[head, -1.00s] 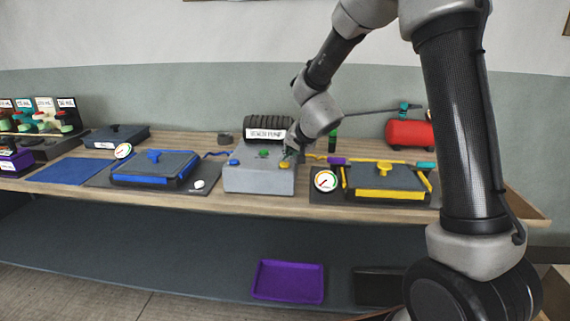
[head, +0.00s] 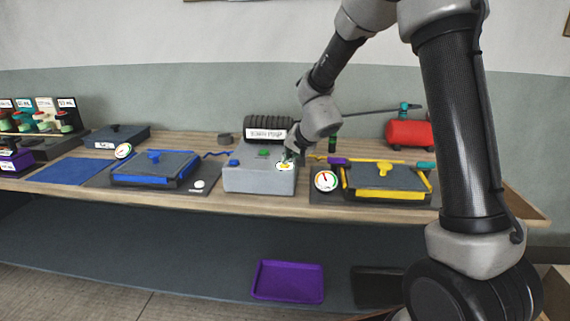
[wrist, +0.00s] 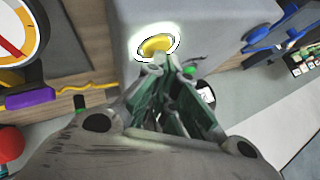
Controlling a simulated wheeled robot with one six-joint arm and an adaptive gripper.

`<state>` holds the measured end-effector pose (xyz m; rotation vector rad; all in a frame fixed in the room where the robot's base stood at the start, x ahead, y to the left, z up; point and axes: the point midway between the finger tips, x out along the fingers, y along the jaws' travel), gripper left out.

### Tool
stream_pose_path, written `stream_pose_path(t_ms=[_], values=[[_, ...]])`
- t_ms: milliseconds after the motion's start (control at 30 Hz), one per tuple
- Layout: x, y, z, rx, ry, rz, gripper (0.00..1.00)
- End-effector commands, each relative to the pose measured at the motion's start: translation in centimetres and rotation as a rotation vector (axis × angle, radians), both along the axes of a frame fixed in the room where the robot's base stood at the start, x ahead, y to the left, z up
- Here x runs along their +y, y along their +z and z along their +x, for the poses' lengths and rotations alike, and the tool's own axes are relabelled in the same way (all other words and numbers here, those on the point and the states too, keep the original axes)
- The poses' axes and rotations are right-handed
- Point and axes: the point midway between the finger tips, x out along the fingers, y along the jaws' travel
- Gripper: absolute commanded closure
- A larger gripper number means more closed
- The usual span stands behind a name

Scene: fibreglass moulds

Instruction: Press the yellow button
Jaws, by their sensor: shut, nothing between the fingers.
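The yellow button (head: 285,166) is on the right of the grey pump box (head: 259,181). A bright white ring shows around it. In the wrist view the yellow button (wrist: 157,44) lies just beyond my fingertips, ringed in white and black. My gripper (head: 287,159) is shut and empty, pointing down at the button. In the wrist view my gripper (wrist: 167,66) has its green-grey fingers together at the button's near edge; the tips overlap it, and I cannot tell exact contact.
A blue button (head: 234,163) and a green button (head: 263,153) share the box. A black mould with yellow parts (head: 385,181) and a gauge (head: 326,180) stand right; a blue-trimmed mould (head: 154,168) stands left. A red tank (head: 409,135) is behind.

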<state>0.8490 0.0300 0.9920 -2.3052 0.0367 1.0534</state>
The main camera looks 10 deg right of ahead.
Motion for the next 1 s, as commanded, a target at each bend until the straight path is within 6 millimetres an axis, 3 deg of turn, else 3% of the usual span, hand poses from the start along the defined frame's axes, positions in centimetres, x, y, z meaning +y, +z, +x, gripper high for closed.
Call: stream_pose_path(t_ms=[833,933,1000], values=[[0.0,0.9,-0.1,-0.001,0.001,0.0,1.0],[-0.2,2.0,-0.7,-0.008,0.024,0.002,1.0],[-0.5,3.8,-2.0,-0.017,0.063,0.003,1.0]])
